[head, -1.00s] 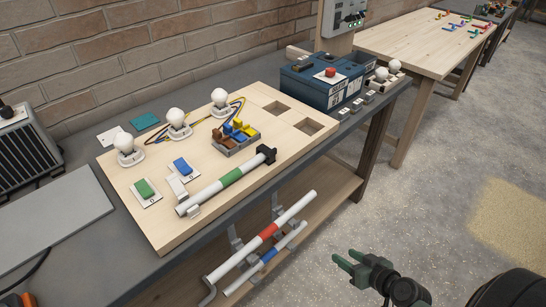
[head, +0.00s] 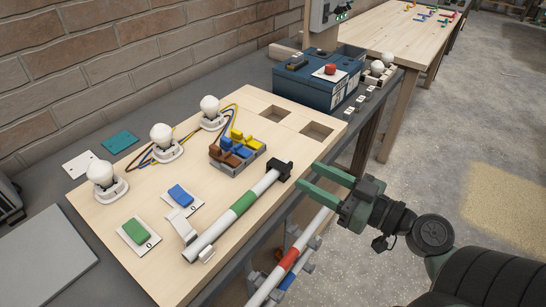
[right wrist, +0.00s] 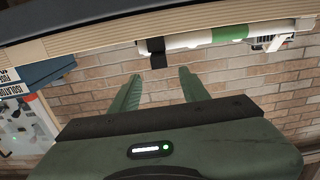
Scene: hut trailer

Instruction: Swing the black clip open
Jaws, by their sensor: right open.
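The black clip (head: 281,171) sits around the right end of a white tube with a green band (head: 240,202), at the board's front right edge. It looks closed over the tube. In the right wrist view the black clip (right wrist: 157,52) shows just beyond and between the fingertips. My right gripper (head: 308,178) is open and empty, its green fingers pointing at the clip with a small gap. The fingers also show in the right wrist view (right wrist: 159,75). A white clip (head: 181,225) stands raised beside the tube's left part. My left gripper is not in view.
The wooden board (head: 105,225) carries lamps, switches and a block of coloured levers (head: 237,152). A blue battery box (head: 318,80) stands behind. Below the board's front edge hangs a white pipe with a red band (head: 289,259), close under my right gripper.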

